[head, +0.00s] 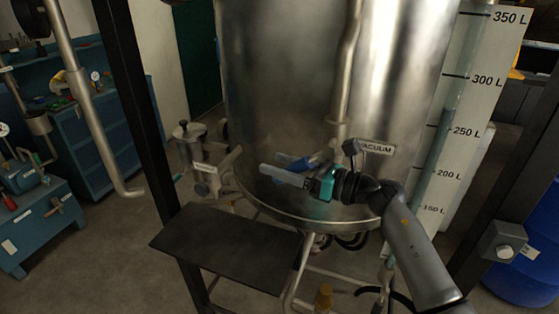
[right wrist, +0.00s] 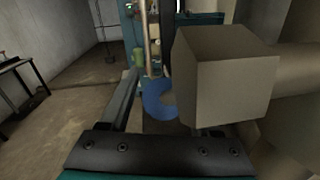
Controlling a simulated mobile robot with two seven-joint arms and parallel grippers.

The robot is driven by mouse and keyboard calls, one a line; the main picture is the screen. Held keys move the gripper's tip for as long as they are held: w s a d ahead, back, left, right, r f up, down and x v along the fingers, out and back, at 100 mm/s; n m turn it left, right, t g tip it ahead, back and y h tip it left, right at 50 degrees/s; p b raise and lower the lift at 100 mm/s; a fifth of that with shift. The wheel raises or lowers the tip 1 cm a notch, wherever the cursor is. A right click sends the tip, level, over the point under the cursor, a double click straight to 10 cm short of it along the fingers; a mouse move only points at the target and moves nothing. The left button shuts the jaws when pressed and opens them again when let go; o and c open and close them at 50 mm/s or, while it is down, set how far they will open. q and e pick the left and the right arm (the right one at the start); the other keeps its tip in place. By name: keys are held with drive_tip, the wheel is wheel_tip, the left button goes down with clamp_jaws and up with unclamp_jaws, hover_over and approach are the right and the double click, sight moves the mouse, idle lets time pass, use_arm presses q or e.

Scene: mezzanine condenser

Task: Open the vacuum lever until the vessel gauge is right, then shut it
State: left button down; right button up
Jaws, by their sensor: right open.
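The steel vessel (head: 290,90) fills the middle of the head view. Its VACUUM label (head: 376,147) sits beside a valve on a vertical pipe, with a blue lever (head: 292,161) pointing left. My right gripper (head: 278,174) is open, its fingers pointing left and close to the lever in the picture; contact cannot be told. In the right wrist view a blue curved piece (right wrist: 158,100) shows between my fingers, and a blocky body (right wrist: 235,78) hides part of the right finger. The vessel gauge (head: 438,140) has a bluish column seeming to end between 250 L and 300 L. My left gripper is out of view.
A dark flat shelf (head: 225,245) juts out below left of the vessel. Dark posts (head: 140,100) stand on both sides. A blue drum (head: 530,260) is at lower right, and a blue bench (head: 35,220) at far left. Open floor lies between bench and shelf.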

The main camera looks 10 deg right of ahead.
drive_tip(key=shift+w, duration=0.1)
drive_tip(key=shift+c, duration=0.2)
clamp_jaws()
idle(1.2)
